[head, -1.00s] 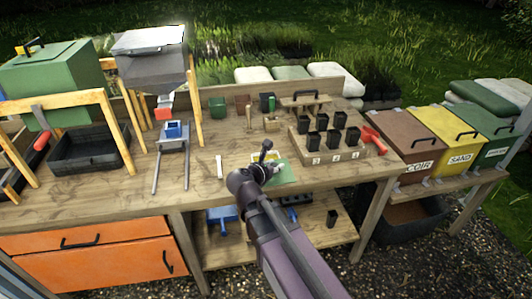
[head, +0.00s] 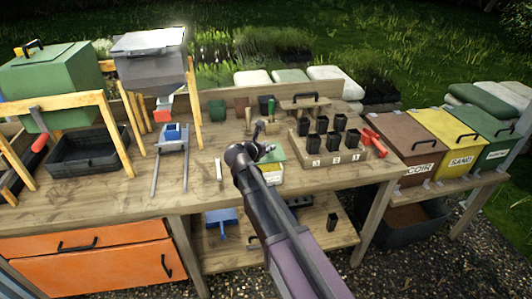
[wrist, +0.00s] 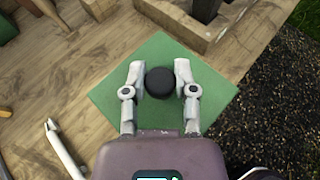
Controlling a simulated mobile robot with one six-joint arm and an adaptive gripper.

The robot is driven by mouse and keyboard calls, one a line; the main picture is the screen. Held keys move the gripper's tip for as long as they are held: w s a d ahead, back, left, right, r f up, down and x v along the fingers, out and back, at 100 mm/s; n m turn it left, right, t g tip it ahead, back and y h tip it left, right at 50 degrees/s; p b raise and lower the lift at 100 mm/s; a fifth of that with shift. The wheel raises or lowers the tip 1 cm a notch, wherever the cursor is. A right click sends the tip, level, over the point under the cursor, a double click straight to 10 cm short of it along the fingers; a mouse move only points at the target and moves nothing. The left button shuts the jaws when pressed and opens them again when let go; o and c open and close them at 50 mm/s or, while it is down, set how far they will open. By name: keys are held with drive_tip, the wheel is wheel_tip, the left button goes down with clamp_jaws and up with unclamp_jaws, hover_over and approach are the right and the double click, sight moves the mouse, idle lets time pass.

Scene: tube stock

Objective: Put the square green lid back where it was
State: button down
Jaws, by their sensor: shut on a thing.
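The square green lid (wrist: 110,100) has a round black knob (wrist: 159,82) at its middle. My gripper (wrist: 160,80) is shut on the knob, one finger on each side, and the lid looks flat beneath it. In the head view the lid (head: 275,152) shows partly behind my wrist, over the front right part of the bench. A small pale box with yellow on it (head: 271,176) shows just below the lid in the picture. The lid and my arm hide part of it, and I cannot tell whether they touch.
A pale strip-like tool (head: 218,169) lies to the left. The wooden bench (head: 110,195) is clear at its front left. Gravel lies past the bench edge.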

sight(267, 154)
drive_tip(key=shift+w+a+f, duration=0.2)
drive_tip(key=shift+w+f, duration=0.05)
drive_tip(key=shift+w, duration=0.5)
drive_tip(key=shift+s+f+b, duration=0.1)
drive_tip(key=shift+f+b, duration=1.5)
drive_tip(key=shift+b, duration=0.25)
drive_tip(key=shift+f+b, duration=0.6)
drive_tip(key=shift+c, duration=2)
unclamp_jaws()
drive_tip(key=shift+r, duration=0.25)
